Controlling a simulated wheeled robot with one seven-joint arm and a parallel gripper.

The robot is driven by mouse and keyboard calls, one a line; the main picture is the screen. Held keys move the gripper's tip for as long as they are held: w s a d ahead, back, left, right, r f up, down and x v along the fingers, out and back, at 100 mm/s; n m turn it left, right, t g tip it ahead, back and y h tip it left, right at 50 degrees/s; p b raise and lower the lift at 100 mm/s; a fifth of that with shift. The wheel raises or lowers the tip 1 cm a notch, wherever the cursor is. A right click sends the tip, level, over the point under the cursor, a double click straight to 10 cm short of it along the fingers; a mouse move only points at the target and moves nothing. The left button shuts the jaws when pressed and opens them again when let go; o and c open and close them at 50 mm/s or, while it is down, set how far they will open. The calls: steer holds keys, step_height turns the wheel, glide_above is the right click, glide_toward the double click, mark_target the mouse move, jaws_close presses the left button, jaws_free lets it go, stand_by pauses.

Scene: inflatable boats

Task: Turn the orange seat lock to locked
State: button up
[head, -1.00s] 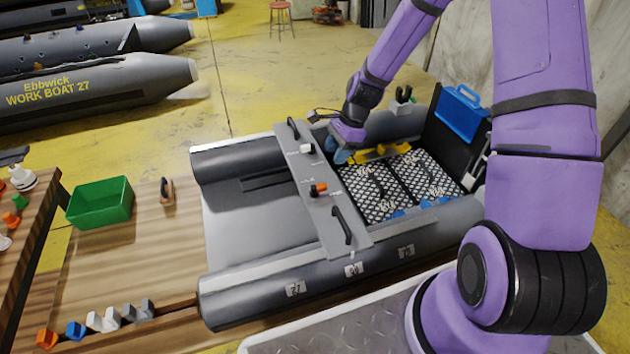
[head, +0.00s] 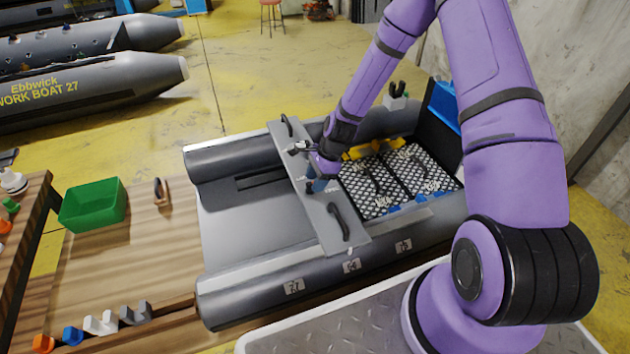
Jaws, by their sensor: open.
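The grey seat board (head: 325,228) lies across the inflatable boat, with a black handle near each end. My gripper (head: 316,184), with blue fingers, is open and comes down over the middle of this board, at the orange seat lock. The orange part of the lock is hidden behind my gripper. A small dark piece (head: 309,187) shows just left of the fingers and looks like part of the lock. I cannot tell whether the fingers touch the lock or which way it is turned.
A white fitting (head: 293,151) sits on the board's far half, partly behind my wrist. Black handles (head: 339,222) rise from the board. Patterned floor panels (head: 375,190) and a yellow part (head: 368,150) lie to the right. A green bin (head: 93,207) stands on the workbench.

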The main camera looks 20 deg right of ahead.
steer(key=shift+a+f, duration=0.15)
steer(key=shift+f, duration=0.2)
steer(key=shift+c, duration=0.3)
jaws_close()
